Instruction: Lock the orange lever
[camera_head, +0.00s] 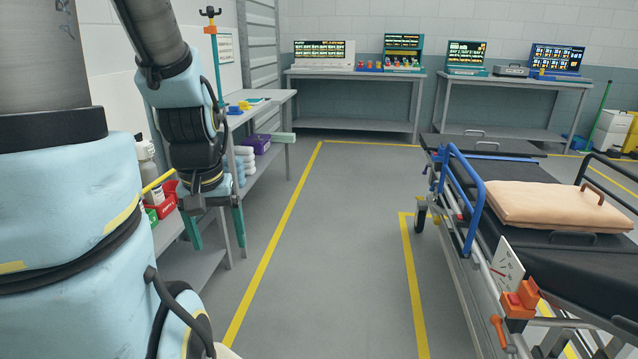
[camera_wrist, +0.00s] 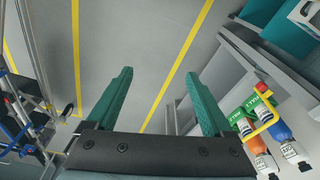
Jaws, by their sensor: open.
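An orange lever (camera_head: 499,332) with a rounded top stands at the near side of the stretcher (camera_head: 545,260), low on its frame, in the head view. Just right of it is an orange and red block (camera_head: 519,302) on the stretcher's rail; I cannot tell whether the two are connected. My gripper (camera_head: 220,242) hangs at the left beside a side bench, pointing down, far from the lever. Its two green fingers are spread apart with nothing between them, which also shows in the wrist view (camera_wrist: 158,74). The lever is not clearly visible in the wrist view.
The stretcher carries a tan pillow (camera_head: 545,205) and a blue side rail (camera_head: 466,190). A grey side bench (camera_head: 182,222) with bottles and a red bin (camera_head: 166,199) stands close to my gripper. The floor (camera_head: 335,250) between bench and stretcher is clear, with yellow lines.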

